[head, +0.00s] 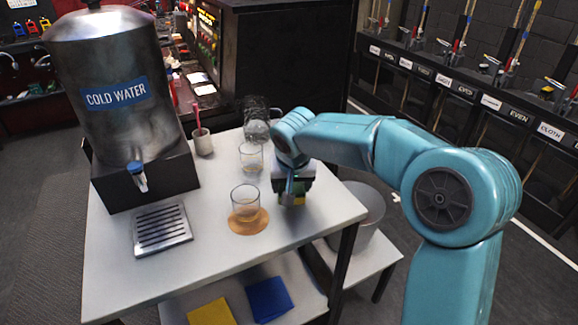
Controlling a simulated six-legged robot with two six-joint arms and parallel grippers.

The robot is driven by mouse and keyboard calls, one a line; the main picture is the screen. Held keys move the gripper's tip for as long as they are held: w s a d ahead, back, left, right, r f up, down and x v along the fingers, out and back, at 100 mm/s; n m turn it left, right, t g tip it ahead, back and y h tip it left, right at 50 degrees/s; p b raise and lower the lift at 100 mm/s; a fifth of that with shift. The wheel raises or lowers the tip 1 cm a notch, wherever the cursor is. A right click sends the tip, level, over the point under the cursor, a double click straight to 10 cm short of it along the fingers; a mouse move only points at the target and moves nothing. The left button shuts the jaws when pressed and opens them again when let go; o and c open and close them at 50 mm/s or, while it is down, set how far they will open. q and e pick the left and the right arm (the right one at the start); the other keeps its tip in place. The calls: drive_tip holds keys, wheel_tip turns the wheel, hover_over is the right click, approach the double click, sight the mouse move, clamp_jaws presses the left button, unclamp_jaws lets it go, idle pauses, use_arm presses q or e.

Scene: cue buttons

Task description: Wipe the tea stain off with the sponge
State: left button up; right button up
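An orange-brown tea stain (236,226) lies on the white table top, spreading around the foot of a clear glass (245,200) that stands upright on it. A small yellow and green sponge (299,201) is at the table's right side, to the right of the stain. My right gripper (291,197) points down at the sponge, and a finger covers part of it. I cannot tell whether the fingers are closed on it or whether it touches the table. My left gripper is not in view.
A second glass (250,158) and a stack of glasses (257,125) stand behind. A cold water dispenser (115,95) with a drip tray (161,230) is at left. A cup (202,142) stands beside it. Yellow (211,313) and blue (268,299) cloths lie on the lower shelf. The table's front is clear.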

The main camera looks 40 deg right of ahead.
drive_tip(key=shift+s+d+r+p, duration=0.1)
drive_tip(key=shift+r+p, duration=0.2)
drive_tip(key=shift+r, duration=0.25)
drive_tip(key=shift+s+d+r+p, duration=0.1)
drive_tip(key=shift+r+p, duration=0.15)
drive_tip(key=shift+r, duration=0.3)
drive_tip(key=shift+w+a+r+p, duration=0.15)
drive_tip(key=shift+a+r+p, duration=0.05)
drive_tip(key=shift+r+p, duration=0.55)
drive_tip(key=shift+r, duration=0.15)
drive_tip(key=shift+d, duration=0.1)
